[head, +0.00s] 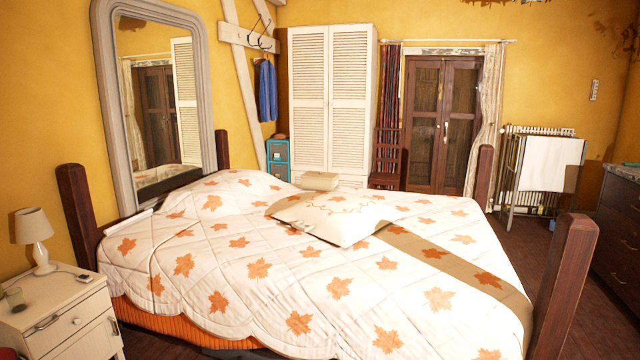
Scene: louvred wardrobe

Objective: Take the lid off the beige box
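A small beige box (320,182) stands at the far side of the bed, just behind the white cushion (335,215). It is small in the head view. Its paler top face looks flat, but I cannot make out a seam between lid and body. I cannot tell whether the box rests on the bed cover or against the cushion. Neither of my grippers shows in the head view.
The large bed (270,270) with a leaf-patterned cover fills the middle, with dark wooden posts (565,285) at its corners. A nightstand (60,310) with a lamp (35,235) is at left. A louvred wardrobe (330,100) stands behind. Brown floor (535,235) is clear at right.

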